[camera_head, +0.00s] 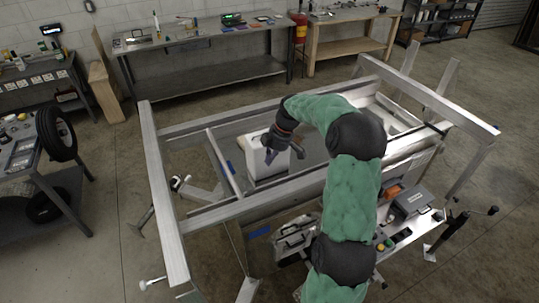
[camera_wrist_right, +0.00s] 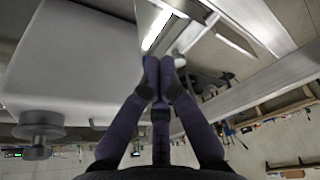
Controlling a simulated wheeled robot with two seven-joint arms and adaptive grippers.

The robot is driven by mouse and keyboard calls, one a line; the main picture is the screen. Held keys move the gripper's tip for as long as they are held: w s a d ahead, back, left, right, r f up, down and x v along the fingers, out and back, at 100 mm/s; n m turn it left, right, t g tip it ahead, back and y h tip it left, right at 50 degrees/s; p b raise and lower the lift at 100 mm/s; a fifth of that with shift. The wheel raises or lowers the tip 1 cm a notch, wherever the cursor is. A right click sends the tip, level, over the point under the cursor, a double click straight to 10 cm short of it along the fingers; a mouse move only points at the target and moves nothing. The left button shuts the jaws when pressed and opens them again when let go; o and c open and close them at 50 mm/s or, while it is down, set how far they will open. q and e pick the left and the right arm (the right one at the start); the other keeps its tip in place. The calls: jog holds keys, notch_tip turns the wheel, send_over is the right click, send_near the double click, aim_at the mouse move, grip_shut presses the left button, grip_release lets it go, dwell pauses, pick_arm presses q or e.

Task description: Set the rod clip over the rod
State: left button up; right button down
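My right gripper (camera_head: 270,157) hangs at the end of the green-sleeved arm, over a pale box-like part (camera_head: 262,170) inside the aluminium trailer frame. In the right wrist view its dark fingers (camera_wrist_right: 160,68) meet at their tips, and I see no clear object between them. A large smooth grey body (camera_wrist_right: 70,60) with a round knob (camera_wrist_right: 38,128) fills the left of that view. I cannot pick out the rod clip or the rod for certain in either view. My left gripper is not in view.
The trailer frame's rails (camera_head: 165,200) surround the work area. A grey workbench (camera_head: 200,50) and a wooden bench (camera_head: 345,30) stand behind. A tyre (camera_head: 56,135) leans at the left. A grey tool case (camera_head: 410,200) lies at the front right. Open floor shows at left.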

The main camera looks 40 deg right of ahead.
aim_at(247, 181)
jog(key=shift+w+a+f+p, duration=0.3)
jog(key=shift+w+a+f, duration=0.4)
jog(key=shift+f, duration=0.35)
jog(key=shift+w+a+f+p, duration=0.25)
jog(key=shift+w+a+f, duration=0.4)
jog(key=shift+f, duration=0.4)
jog(key=shift+w+a+f+p, duration=0.3)
jog(key=shift+w+a+f, duration=0.4)
jog(key=shift+f, duration=0.35)
